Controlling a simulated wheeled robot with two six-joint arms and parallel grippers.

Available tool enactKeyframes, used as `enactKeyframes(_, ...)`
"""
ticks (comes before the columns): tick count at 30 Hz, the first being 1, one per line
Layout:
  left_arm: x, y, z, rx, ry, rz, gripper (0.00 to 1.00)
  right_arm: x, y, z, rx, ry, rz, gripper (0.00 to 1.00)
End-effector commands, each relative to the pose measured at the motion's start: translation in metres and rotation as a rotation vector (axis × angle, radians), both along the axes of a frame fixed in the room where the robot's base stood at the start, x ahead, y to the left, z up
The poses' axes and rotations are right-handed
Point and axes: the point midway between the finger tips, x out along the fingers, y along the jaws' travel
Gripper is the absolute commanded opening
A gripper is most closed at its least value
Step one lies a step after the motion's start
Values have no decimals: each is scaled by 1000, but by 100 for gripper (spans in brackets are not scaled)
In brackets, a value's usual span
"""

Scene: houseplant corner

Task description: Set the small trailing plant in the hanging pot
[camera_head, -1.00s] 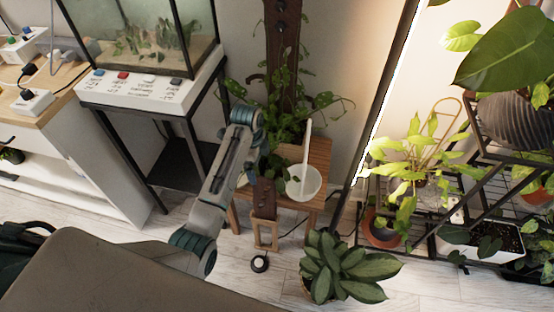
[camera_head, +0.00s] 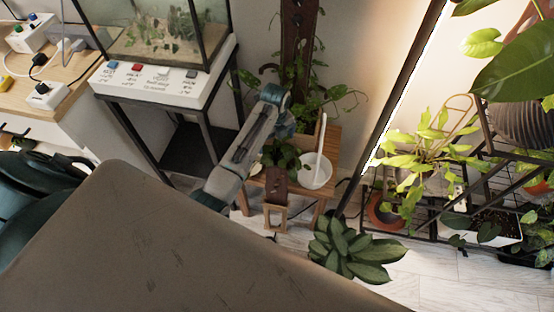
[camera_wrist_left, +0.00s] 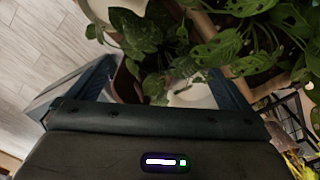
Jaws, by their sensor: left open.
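A small trailing plant (camera_head: 281,154) with dark leaves stands at the wooden stool, above a brown pot-like part (camera_head: 277,181). In the left wrist view its leaves (camera_wrist_left: 145,35) and a brown pot (camera_wrist_left: 126,82) lie between my fingers. A white bowl-shaped pot (camera_head: 316,174) with an upright white strip stands beside it; a little shows in the left wrist view (camera_wrist_left: 198,95). I cannot tell whether it is the hanging pot. My left gripper (camera_wrist_left: 165,80) is open around the view of the plant; contact is unclear. In the head view my arm hides its fingers. My right gripper is out of view.
A larger plant (camera_head: 312,95) climbs a dark post behind the stool (camera_head: 331,150). A glass tank (camera_head: 160,30) stands left of my arm. A leafy floor plant (camera_head: 350,250) and a metal plant rack (camera_head: 445,205) are to the right.

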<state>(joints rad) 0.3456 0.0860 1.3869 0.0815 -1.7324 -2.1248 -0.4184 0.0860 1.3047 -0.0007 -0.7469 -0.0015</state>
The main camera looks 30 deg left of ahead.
Motion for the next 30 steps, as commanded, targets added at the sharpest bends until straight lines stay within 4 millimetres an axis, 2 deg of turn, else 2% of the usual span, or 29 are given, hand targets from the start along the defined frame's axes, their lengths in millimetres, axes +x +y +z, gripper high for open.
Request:
enactKeyframes(4,-1,-1,-27,-1,4,1,100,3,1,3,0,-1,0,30)
enactKeyframes(11,-1,0,-46,0,1,2,100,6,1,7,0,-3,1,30)
enactKeyframes(21,-1,1,-91,0,1,2,100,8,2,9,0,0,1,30)
enactKeyframes(30,-1,1,-95,-1,1,3,98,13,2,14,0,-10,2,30)
